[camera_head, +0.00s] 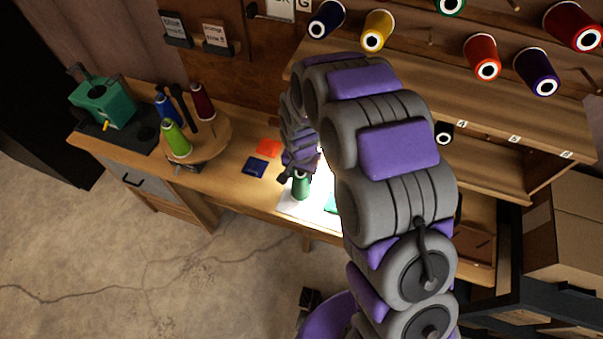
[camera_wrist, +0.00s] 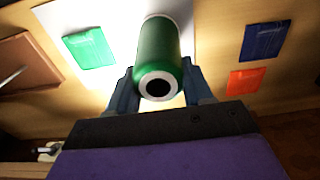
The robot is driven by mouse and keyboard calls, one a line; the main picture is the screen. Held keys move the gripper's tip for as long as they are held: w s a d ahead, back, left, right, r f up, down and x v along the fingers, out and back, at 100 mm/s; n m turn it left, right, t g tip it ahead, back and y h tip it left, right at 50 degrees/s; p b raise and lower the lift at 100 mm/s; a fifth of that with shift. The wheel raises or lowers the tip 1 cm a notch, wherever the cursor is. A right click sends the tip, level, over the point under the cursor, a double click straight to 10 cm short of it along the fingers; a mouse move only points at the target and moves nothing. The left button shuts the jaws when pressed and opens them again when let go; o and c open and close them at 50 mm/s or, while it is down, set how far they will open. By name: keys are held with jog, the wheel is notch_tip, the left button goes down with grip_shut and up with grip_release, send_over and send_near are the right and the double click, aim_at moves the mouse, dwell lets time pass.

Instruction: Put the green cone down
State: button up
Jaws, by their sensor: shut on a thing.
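The dark green cone (camera_wrist: 160,55) is between the two fingers of my gripper (camera_wrist: 163,88) in the wrist view. Its white-rimmed end with a dark hole faces the wrist camera. In the head view the green cone (camera_head: 301,185) shows below my gripper (camera_head: 291,176), upright over the lit white sheet (camera_head: 294,207) on the bench. I cannot tell whether its base touches the sheet. A green square (camera_wrist: 89,48) lies on the sheet beside the cone; my arm partly hides it in the head view.
Orange (camera_head: 268,147) and blue (camera_head: 257,166) squares lie on the bench (camera_head: 230,180). At left, a round wooden stand (camera_head: 207,142) holds a lime green cone (camera_head: 176,140), a blue one and a dark red one. A green machine (camera_head: 103,102) stands beyond. Several cones hang on the wall.

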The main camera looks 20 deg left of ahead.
jog(key=o, duration=1.4)
jog(key=shift+a+f, duration=0.1)
jog(key=shift+f, duration=0.05)
jog(key=shift+c, duration=0.2)
notch_tip(320, 180, up, 12)
jog(key=p, duration=0.2)
jog(key=s+d+r, duration=0.4)
jog(key=d+r, duration=0.3)
jog(key=d, duration=0.3)
jog(key=s+d+r+g, duration=0.1)
jog(key=s+d+r, duration=0.3)
jog(key=s+d, duration=0.4)
jog(key=s+d+r+n+g, duration=0.1)
jog(key=s+d+r, duration=0.3)
jog(key=s+d, duration=0.4)
jog(key=s, duration=0.7)
jog(key=shift+d, duration=0.4)
